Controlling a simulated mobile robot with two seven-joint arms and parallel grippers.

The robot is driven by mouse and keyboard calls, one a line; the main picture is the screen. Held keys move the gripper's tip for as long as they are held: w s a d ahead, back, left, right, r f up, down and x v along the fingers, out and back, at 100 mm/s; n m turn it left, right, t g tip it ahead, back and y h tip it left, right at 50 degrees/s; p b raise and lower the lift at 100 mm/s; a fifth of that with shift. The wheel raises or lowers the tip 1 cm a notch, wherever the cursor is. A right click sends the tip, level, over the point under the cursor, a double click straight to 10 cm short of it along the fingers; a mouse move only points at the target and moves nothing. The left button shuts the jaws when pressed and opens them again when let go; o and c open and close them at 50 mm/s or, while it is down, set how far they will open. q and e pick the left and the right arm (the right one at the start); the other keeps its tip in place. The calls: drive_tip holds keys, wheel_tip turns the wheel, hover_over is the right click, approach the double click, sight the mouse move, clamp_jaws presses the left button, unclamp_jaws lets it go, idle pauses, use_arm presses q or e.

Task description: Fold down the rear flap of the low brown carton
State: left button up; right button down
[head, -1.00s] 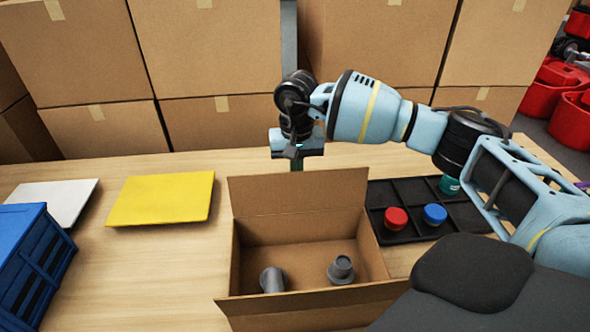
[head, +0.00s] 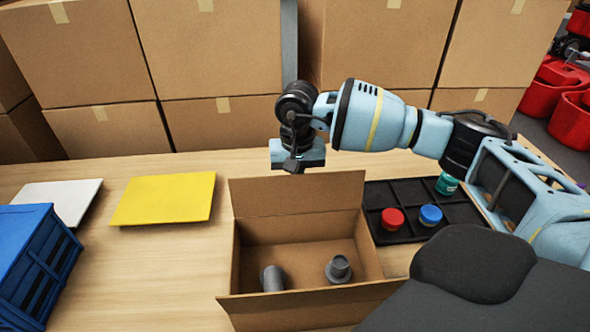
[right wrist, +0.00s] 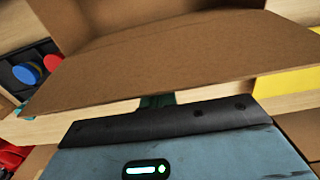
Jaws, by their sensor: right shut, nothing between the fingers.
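The low brown carton (head: 300,235) stands open on the wooden table, with two grey parts (head: 272,278) (head: 338,268) inside. Its rear flap (head: 300,192) stands up, tilted. The rear flap (right wrist: 150,70) fills much of the right wrist view. My left gripper is not in view.
A black divided tray (head: 375,190) with red, blue and teal-capped items lies right of the carton. A yellow panel (head: 165,198), a white panel (head: 60,200) and a blue crate (head: 35,260) are on the left. Stacked cartons (head: 220,50) line the back.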

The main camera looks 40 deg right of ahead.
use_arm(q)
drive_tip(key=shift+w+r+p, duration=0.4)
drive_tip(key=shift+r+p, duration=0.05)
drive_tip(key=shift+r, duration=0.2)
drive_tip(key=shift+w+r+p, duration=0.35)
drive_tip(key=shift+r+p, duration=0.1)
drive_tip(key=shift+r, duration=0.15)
use_arm(e)
drive_tip(key=s+a, duration=0.2)
drive_tip(key=s, duration=0.1)
drive_tip(key=shift+s+r, duration=0.2)
drive_tip(key=shift+r, duration=0.2)
drive_tip(key=shift+a, duration=0.1)
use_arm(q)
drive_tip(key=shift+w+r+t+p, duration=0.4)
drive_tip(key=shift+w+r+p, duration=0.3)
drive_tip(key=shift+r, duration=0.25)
use_arm(e)
drive_tip(key=s+a, duration=0.1)
drive_tip(key=s, duration=0.1)
drive_tip(key=s+a, duration=0.1)
drive_tip(key=shift+s+a, duration=0.15)
drive_tip(key=shift+s, duration=0.25)
drive_tip(key=shift+s+f, duration=0.1)
